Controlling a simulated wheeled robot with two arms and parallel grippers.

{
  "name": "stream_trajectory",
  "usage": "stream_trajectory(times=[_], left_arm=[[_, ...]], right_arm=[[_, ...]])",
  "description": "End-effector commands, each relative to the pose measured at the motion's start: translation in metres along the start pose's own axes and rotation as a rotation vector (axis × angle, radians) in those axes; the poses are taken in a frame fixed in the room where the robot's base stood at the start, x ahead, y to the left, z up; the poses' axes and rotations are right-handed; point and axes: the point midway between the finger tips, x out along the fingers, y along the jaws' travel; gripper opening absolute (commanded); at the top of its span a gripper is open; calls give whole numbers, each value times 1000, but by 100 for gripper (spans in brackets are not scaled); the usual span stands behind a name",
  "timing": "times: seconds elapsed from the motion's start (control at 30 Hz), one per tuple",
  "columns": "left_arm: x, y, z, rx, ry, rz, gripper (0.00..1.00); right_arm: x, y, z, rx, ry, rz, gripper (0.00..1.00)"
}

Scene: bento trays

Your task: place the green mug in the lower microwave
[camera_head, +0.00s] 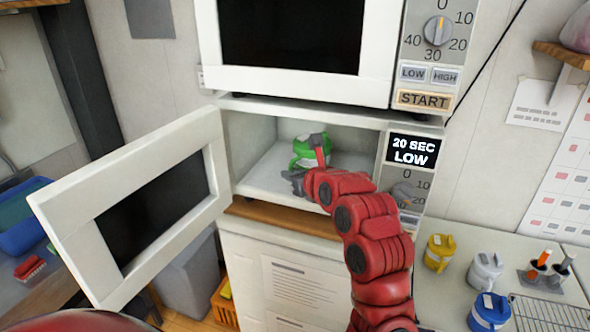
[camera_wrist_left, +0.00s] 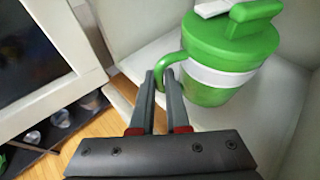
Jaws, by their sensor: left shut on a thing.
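The green mug (camera_head: 311,150) with a green lid and a white band is inside the lower microwave (camera_head: 260,188). It looks upright; I cannot tell if its base touches the microwave floor. My left gripper (camera_head: 300,176) reaches into the opening and hides part of the mug. In the left wrist view its fingers (camera_wrist_left: 163,82) are shut on the mug's handle (camera_wrist_left: 166,66), and the mug (camera_wrist_left: 225,55) shows beside them. The lower microwave's door (camera_head: 190,240) stands wide open to the left. My right gripper is not in view.
The upper microwave (camera_head: 300,82) is closed above. The lower display (camera_head: 413,151) reads 20 SEC LOW. A yellow mug (camera_head: 438,254), a white mug (camera_head: 485,270) and a blue mug (camera_head: 489,314) stand on the right counter beside a wire rack (camera_head: 550,315).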

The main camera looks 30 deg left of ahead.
Motion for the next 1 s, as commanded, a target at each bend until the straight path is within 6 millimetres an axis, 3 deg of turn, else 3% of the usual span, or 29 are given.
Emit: stream_trajectory(times=[0.03,0.1,0.33,0.57,0.8,1.0], left_arm=[[9,-4,12,2,-4,7,0],[23,-13,15,3,-5,5,0],[54,-34,20,-1,-7,0,0],[62,-37,15,-4,-2,-2,0],[71,-35,-7,-2,-1,-1,0],[74,-35,-15,-5,-4,-1,0]], right_arm=[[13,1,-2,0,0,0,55],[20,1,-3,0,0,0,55],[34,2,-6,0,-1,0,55],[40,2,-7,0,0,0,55],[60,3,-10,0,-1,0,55],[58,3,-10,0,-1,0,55]])
